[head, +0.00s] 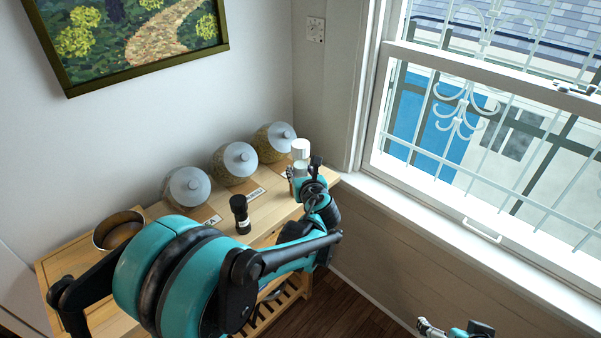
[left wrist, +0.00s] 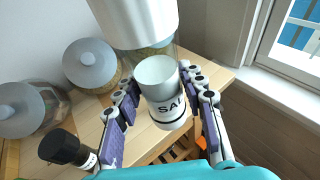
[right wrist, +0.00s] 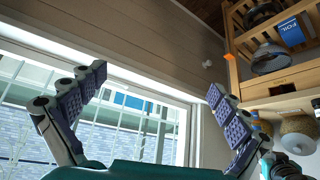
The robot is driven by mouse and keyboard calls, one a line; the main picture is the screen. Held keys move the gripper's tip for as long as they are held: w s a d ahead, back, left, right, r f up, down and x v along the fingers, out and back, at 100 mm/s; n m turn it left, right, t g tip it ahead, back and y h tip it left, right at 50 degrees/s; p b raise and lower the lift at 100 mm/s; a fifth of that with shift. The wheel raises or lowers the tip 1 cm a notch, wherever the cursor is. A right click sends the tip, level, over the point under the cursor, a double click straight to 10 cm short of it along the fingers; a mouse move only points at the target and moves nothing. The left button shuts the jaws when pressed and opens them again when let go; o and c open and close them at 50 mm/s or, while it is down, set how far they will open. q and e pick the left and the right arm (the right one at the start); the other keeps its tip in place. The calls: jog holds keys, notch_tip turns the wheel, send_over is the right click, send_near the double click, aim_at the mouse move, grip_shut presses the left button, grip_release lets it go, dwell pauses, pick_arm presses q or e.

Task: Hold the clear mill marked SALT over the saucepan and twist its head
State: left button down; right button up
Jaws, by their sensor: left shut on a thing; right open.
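The clear salt mill (head: 299,168) has a white head and stands upright at the right end of the wooden table. In the left wrist view the mill (left wrist: 160,112) shows its label, with the letters "SAL" visible and the rest turned away. My left gripper (head: 304,181) is shut around its body, one finger on each side, below the white head (left wrist: 135,20). I cannot tell whether its base touches the table. The saucepan (head: 120,222) sits at the table's left end, far from the mill, partly behind my left arm. My right gripper (right wrist: 157,82) is open and empty, off the table near the window.
A black mill (head: 240,214) stands between the saucepan and my left gripper. Three lidded glass jars, including the left one (head: 186,188), line the wall. The window (head: 490,130) is at right. A blue box (right wrist: 291,32) sits on the lower shelf.

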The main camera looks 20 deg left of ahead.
pick_arm(q)
notch_tip(320, 180, up, 2)
jog(key=shift+r+p, duration=0.25)
jog(key=shift+p, duration=0.45)
jog(key=shift+f, duration=0.1)
